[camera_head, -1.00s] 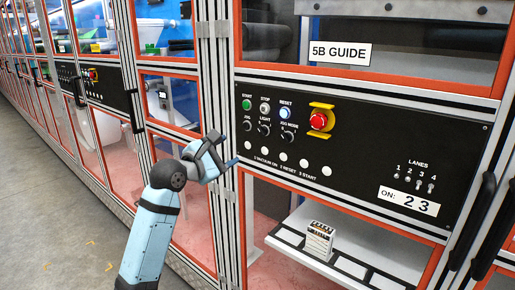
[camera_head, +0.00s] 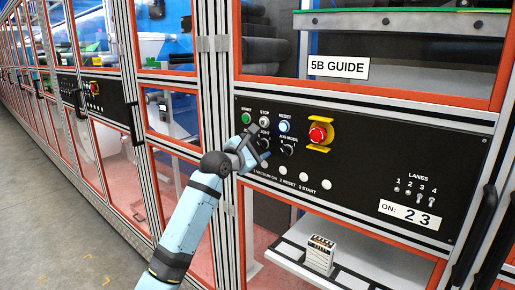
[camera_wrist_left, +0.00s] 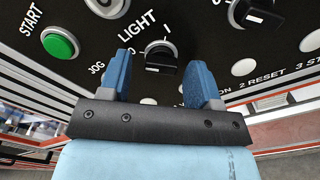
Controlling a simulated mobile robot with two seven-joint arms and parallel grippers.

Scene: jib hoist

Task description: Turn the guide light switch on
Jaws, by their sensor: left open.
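The light switch is a black rotary knob (camera_wrist_left: 161,56) on a silver collar under the label LIGHT, on the black control panel (camera_head: 365,170) marked 5B GUIDE. In the wrist view it lies between my two blue fingertips, with space on both sides. My left gripper (camera_head: 257,146) is open and empty in front of the panel's left part, and it also shows in the wrist view (camera_wrist_left: 160,75). In the head view it covers the knob and part of its label. I cannot tell which setting the knob points to. My right gripper is not in view.
The green START button (camera_wrist_left: 60,43) lies to the left, and the jog mode knob (camera_head: 287,149) to the right. The blue-lit RESET button (camera_head: 284,127), red emergency stop (camera_head: 318,134) and white buttons (camera_head: 303,179) are close by. Door handles (camera_head: 476,228) project at the right.

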